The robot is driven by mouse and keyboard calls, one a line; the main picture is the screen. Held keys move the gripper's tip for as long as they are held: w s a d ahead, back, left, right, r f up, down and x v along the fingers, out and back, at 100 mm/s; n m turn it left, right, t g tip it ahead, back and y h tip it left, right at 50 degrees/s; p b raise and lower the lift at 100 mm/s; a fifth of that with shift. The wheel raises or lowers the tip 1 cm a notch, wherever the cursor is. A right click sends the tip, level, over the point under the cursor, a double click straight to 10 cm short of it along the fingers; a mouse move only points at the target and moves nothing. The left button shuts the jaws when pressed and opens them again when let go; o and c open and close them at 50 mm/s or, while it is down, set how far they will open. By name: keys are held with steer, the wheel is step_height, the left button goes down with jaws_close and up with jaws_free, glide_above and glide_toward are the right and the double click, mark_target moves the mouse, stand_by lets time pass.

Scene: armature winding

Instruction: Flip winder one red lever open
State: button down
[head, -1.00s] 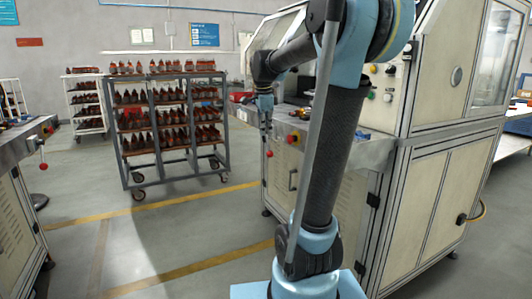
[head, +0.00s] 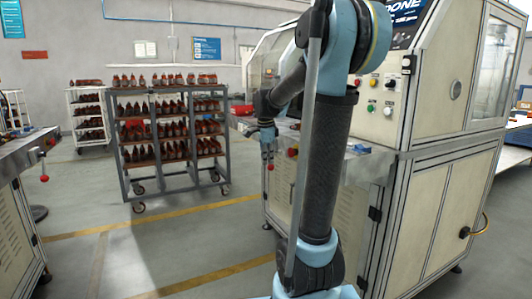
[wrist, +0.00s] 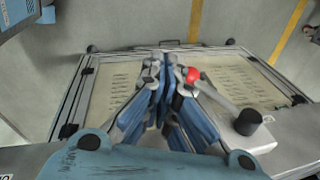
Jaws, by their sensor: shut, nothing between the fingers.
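The winder (head: 340,190) on the right is a cream cabinet with a metal worktop. Its red lever knob (head: 270,167) hangs at the front left edge, just under my gripper (head: 268,150). In the wrist view, my gripper (wrist: 165,95) is shut and empty, with its blue fingers together. The red ball (wrist: 192,75) shows just right of the fingers, very close to them; I cannot tell if they touch. A grey rod (wrist: 220,102) runs from the ball toward a black round pivot (wrist: 248,122) on a metal block.
A wheeled rack (head: 170,145) with several rows of copper-coloured parts stands left of the winder. Another machine (head: 25,200) with its own red-knobbed lever (head: 44,178) is at the far left. The floor (head: 130,255) between the machines is clear.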

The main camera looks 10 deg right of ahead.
steer(key=shift+w+d+f, duration=0.2)
steer(key=shift+w+f, duration=0.75)
steer(key=shift+w, duration=0.1)
steer(key=shift+w+d+f, duration=0.2)
steer(key=shift+w+f, duration=0.7)
steer(key=shift+w, duration=0.15)
steer(key=shift+a, duration=0.2)
